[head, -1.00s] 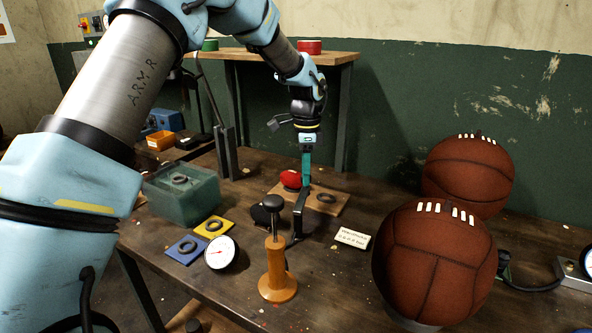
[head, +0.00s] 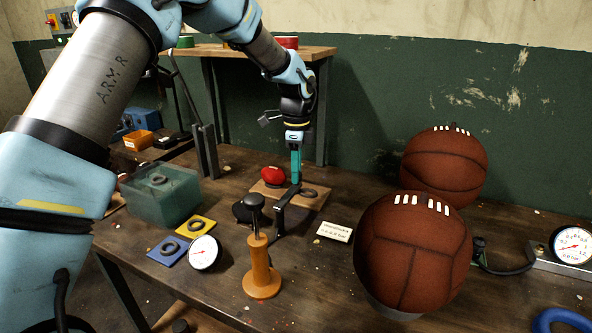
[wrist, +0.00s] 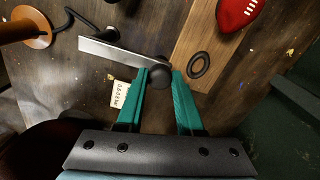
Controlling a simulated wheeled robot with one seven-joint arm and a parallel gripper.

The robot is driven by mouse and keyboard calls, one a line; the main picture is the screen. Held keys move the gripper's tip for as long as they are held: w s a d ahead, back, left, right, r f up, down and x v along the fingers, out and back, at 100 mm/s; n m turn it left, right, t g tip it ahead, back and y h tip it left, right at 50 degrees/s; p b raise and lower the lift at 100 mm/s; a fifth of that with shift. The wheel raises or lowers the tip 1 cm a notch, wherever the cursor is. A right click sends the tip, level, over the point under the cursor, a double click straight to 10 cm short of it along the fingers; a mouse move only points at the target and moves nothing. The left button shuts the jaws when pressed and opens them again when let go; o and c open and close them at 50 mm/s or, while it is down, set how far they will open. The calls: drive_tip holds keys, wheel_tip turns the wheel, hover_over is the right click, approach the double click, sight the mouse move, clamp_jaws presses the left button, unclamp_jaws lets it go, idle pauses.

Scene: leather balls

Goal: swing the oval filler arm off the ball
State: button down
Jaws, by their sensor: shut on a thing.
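The red oval ball (head: 273,175) lies on a wooden board (head: 318,203); part of it shows at the top right of the wrist view (wrist: 236,12). The filler arm (head: 282,210) is a dark bracket in the head view and a pale flat bar (wrist: 112,52) with a black knob (wrist: 158,76) in the wrist view. My gripper (head: 296,181) points down, with its teal fingertips (wrist: 162,78) shut on the knob end. The bar lies beside the ball, with a gap between them in the wrist view. A black ring (wrist: 199,65) lies on the board.
An orange hand pump (head: 262,265) stands in front, near a white gauge (head: 204,253). A small card (head: 334,231) lies to the right. Two large brown balls (head: 413,250) fill the right side. A teal bin (head: 160,198) stands at left.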

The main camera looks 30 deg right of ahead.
drive_tip(key=shift+d, duration=0.1)
drive_tip(key=c, duration=0.5)
unclamp_jaws()
drive_tip(key=shift+c, duration=0.2)
drive_tip(key=shift+r, duration=0.1)
wheel_tip(320, 180, up, 11)
drive_tip(key=b, duration=0.3)
drive_tip(key=shift+f, duration=0.2)
